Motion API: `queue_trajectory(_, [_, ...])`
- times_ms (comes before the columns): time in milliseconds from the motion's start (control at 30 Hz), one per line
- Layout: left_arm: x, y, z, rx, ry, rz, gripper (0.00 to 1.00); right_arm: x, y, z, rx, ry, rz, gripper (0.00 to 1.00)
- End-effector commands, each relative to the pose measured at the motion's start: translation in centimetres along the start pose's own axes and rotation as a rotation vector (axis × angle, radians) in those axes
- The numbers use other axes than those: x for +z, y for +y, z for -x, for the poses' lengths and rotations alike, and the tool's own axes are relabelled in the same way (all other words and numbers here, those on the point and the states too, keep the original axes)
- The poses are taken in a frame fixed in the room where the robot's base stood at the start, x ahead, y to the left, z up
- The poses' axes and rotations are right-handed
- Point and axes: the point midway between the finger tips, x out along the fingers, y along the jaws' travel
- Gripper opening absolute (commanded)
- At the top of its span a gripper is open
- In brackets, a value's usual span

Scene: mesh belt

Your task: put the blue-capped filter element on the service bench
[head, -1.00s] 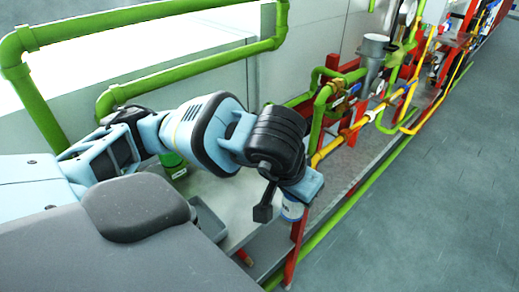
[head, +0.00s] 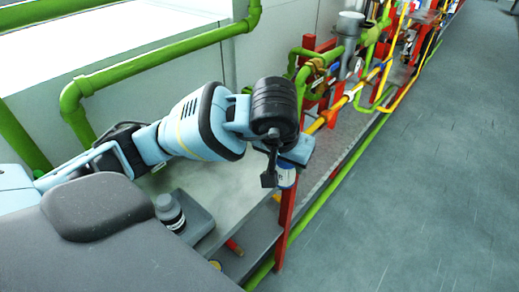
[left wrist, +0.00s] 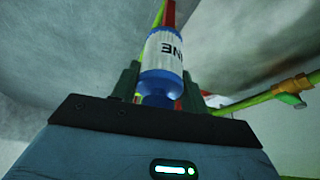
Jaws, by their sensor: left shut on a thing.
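My left gripper (head: 285,163) is shut on a white cylinder with blue ends, the filter element (head: 287,177). In the left wrist view the filter element (left wrist: 165,55) sits between the two dark fingers, its blue cap toward the palm and dark lettering on its white label. In the head view it hangs below the gripper, near a red post at the front edge of a pale grey bench top (head: 225,178). I cannot tell whether this top is the service bench. My right gripper is not in view.
A grey tray (head: 203,221) on the left of the bench top holds a grey-capped dark bottle (head: 169,211). Green pipes (head: 160,62) run behind my arm. Red posts (head: 286,215) and yellow pipes stand along the bench edge. The grey floor (head: 430,190) at right is clear.

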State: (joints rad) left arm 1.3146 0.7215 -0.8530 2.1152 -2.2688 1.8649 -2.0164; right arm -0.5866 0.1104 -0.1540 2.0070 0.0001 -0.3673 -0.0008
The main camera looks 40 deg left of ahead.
Motion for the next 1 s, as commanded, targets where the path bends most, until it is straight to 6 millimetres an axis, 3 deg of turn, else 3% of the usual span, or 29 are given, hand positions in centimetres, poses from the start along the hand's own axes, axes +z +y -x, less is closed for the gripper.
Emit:
queue_trajectory(600, [-7.0,-10.1,-4.0,-0.002,0.001,0.005,0.19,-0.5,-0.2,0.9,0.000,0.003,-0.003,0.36])
queue_trajectory(1000, [-8.2,-11.8,-4.8,0.000,0.001,0.002,0.19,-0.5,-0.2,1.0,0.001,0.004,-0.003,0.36])
